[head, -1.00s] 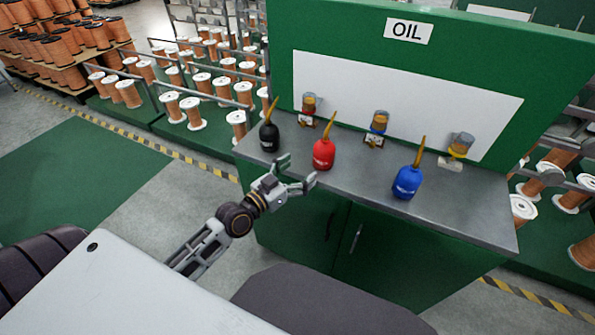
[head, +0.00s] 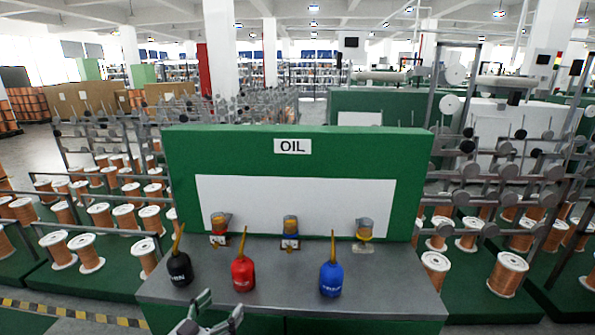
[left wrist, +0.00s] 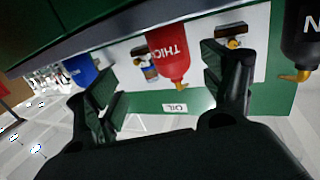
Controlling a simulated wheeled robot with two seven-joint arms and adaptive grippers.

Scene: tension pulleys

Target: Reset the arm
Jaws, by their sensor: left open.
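My left gripper (head: 221,306) shows at the bottom edge of the head view, open and empty, in front of the counter near the red oil can. In the left wrist view its two fingers (left wrist: 156,80) are spread, and the picture is upside down. The red can (head: 243,273) stands upright on the counter; it shows between the fingers (left wrist: 170,58) with no visible contact. The black can (head: 179,268) stands to its left and the blue can (head: 331,278) to its right. Most of my left arm is below the picture. My right gripper is not in view.
The grey counter (head: 390,290) has a green back panel with an OIL sign (head: 293,146). Small amber-filled cups (head: 290,226) line the back of the counter. Racks of copper wire spools (head: 100,215) stand on both sides. The counter's right end is clear.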

